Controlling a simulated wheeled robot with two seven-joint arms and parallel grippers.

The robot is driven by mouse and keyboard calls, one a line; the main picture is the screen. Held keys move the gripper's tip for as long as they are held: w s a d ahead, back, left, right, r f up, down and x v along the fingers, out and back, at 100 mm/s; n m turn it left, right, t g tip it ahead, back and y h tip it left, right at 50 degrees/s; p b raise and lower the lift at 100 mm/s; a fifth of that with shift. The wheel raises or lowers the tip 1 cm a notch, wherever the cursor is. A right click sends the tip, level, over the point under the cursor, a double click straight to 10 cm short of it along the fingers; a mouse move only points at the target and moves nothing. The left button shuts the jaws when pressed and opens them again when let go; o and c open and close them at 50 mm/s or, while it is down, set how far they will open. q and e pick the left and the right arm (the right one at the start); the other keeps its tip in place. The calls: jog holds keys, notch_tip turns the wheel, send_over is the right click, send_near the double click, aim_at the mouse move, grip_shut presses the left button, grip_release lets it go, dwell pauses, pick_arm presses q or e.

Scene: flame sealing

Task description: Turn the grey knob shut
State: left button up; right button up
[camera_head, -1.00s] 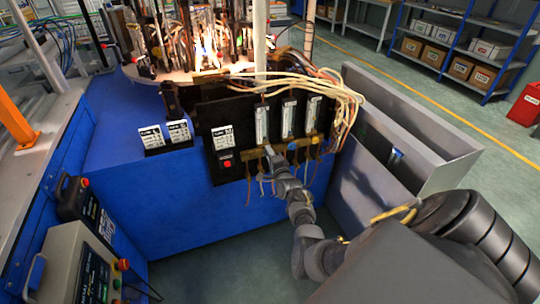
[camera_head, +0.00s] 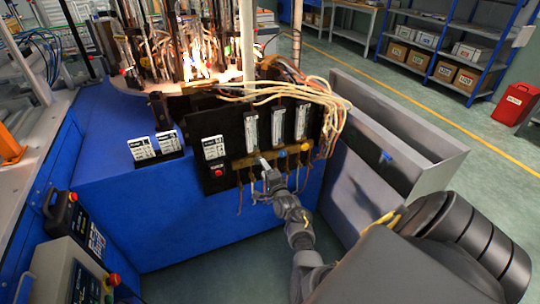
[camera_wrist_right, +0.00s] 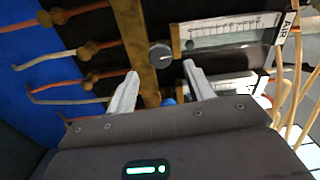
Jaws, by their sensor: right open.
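The grey knob (camera_wrist_right: 160,54) sits at the end of a clear flowmeter tube (camera_wrist_right: 232,30) marked AIR in the right wrist view. My right gripper (camera_wrist_right: 161,69) is open, with one pale finger on each side just short of the knob, and nothing is between the fingers. In the head view my right gripper (camera_head: 264,162) is at the lower end of the leftmost flowmeter (camera_head: 251,131) and hides the grey knob there. A blue knob (camera_head: 282,154) is just to its right; in the wrist view it is partly hidden behind my gripper. My left gripper is out of view.
An amber knob (camera_head: 305,147) is right of the blue one. Thin hoses hang below the brass bar, and pale hoses (camera_head: 290,92) loop over the panel. A grey metal bin (camera_head: 400,165) stands close right of my arm. Flames burn at the back.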

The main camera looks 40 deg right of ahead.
jog(key=v, duration=0.6)
dwell(0.5)
